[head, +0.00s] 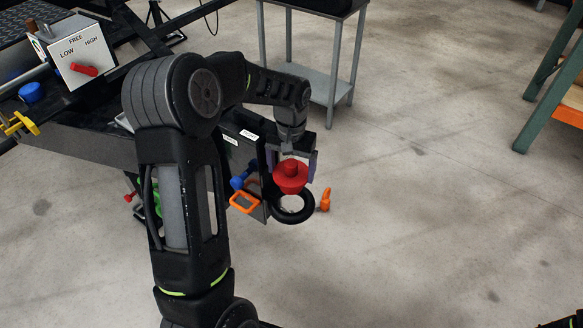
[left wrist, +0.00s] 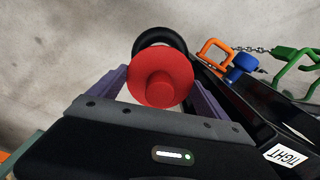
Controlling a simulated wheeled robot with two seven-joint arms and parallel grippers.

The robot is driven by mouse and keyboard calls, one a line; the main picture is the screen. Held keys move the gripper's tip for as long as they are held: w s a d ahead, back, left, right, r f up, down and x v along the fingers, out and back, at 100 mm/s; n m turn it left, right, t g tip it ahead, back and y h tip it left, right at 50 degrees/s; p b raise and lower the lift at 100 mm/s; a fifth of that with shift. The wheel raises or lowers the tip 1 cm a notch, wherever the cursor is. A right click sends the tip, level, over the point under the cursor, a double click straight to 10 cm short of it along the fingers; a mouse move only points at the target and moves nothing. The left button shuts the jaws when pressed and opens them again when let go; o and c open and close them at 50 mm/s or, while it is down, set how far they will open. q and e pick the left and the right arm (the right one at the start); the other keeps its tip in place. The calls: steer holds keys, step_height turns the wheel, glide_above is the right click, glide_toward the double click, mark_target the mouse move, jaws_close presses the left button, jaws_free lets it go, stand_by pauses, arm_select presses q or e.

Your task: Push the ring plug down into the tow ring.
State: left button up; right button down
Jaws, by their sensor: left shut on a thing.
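The red ring plug (head: 290,178) is a stepped round piece with a knob on top. My left gripper (head: 291,165) is shut on it, with a purple finger on each side. The black tow ring (head: 296,220) lies just below the plug in the head view, at the end of the dark trailer frame. In the left wrist view the plug (left wrist: 160,82) covers much of the ring (left wrist: 152,38), whose far rim shows behind it. The ring's opening is partly hidden, and I cannot tell whether the plug touches the ring.
An orange hook (head: 325,200) is right of the ring. An orange loop (head: 244,202) and a blue part (head: 243,180) sit left of it. A box with a red lever (head: 84,70) is at upper left. A grey metal stand (head: 335,85) stands behind.

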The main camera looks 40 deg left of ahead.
mark_target(291, 193)
arm_select(q)
steer(key=shift+f+b, duration=1.7)
steer(key=shift+f, duration=1)
steer(key=shift+f+b, duration=1.55)
steer(key=shift+f, duration=1)
steer(key=o, duration=1.5)
step_height(291, 193, up, 8)
steer(key=shift+p, duration=0.5)
steer(key=shift+s+f, duration=0.1)
